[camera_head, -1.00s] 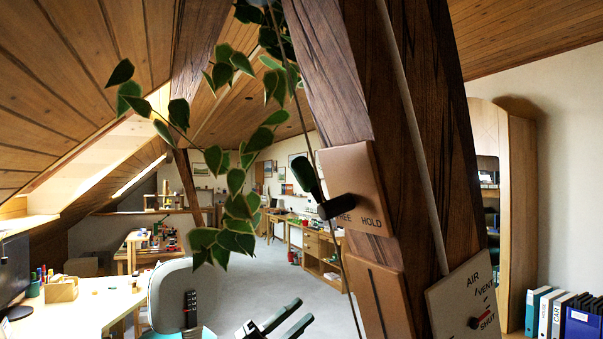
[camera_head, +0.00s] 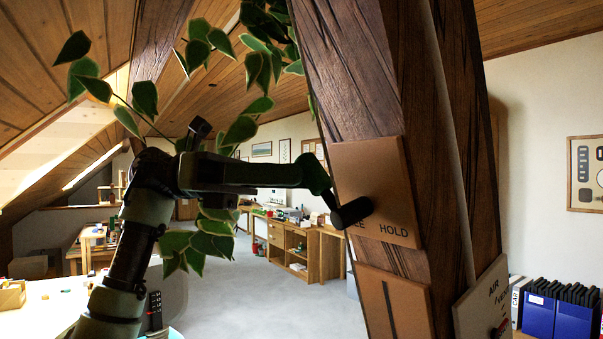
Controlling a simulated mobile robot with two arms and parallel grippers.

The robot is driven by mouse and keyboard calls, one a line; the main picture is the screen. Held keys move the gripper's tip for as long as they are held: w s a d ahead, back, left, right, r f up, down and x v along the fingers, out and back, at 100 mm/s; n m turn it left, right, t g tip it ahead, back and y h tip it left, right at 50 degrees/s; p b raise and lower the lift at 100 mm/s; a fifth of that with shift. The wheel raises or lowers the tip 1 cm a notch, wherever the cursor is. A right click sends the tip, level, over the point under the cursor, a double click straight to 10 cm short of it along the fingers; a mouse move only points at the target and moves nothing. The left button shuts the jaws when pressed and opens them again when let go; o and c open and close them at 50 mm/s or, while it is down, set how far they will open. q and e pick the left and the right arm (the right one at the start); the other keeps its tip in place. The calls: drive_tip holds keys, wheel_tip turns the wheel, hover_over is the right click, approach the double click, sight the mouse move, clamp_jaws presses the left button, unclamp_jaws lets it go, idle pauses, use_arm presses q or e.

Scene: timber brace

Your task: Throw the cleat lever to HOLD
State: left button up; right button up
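The cleat lever has a dark green grip (camera_head: 315,175) and a black hub (camera_head: 352,212) on a tan plate (camera_head: 385,185) fixed to the timber post. The grip points up and left from the hub. The plate reads HOLD at right; the label at left is partly covered by the hub, with only its last letters showing. My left gripper (camera_head: 300,172) comes in from the left with its tip at the lever's grip, overlapping it in the picture. Whether its fingers are closed around the grip is hard to see. My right gripper is out of view.
The dark timber post (camera_head: 360,80) fills the centre right. A second tan plate with a slot (camera_head: 392,305) sits below the lever, and an AIR VENT dial plate (camera_head: 485,300) is at lower right. Ivy leaves (camera_head: 240,130) hang behind my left arm.

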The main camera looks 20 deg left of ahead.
use_arm(q)
drive_tip(key=shift+s+d, duration=0.1)
drive_tip(key=shift+d, duration=0.85)
clamp_jaws()
idle(0.7)
